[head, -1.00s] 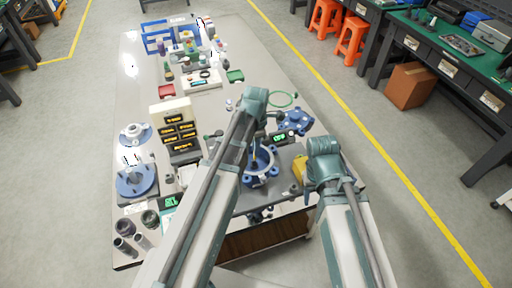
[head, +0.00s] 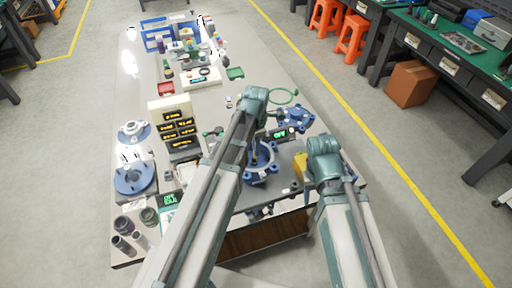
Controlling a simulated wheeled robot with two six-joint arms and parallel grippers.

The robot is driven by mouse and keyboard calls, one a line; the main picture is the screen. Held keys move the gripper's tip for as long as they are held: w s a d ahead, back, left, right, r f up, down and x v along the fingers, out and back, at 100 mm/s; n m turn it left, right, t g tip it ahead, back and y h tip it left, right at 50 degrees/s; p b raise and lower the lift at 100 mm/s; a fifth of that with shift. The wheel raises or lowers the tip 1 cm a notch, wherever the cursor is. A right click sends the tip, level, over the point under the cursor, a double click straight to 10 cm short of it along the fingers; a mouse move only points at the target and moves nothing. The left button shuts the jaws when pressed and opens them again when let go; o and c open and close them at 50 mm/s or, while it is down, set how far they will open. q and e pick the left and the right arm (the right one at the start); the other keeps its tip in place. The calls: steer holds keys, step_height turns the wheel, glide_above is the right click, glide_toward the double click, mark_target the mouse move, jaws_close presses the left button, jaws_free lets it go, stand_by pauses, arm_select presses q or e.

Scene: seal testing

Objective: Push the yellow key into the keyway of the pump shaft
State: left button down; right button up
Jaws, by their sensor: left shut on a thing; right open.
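The blue pump body (head: 262,172) stands near the front of the bench, with the pump shaft in its round opening. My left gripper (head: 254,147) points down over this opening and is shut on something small. I take it to be the yellow key, but it is too small and too covered by my arm to make out. Whether it touches the keyway cannot be seen. My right gripper (head: 309,188) is open, low over the right front of the bench and mostly hidden by its wrist. A yellow object (head: 300,164) shows just left of that wrist.
A blue flanged part (head: 296,119) and a small green-lit display (head: 284,134) lie behind the pump.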

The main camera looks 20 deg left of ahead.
arm_select(q)
steer(key=shift+f, duration=0.15)
steer(key=shift+f+b, duration=0.3)
steer(key=shift+b, duration=0.15)
steer(key=c, duration=0.9)
jaws_free()
steer(key=shift+r, duration=0.15)
steer(key=shift+r+p, duration=2.4)
steer(key=shift+p, duration=0.2)
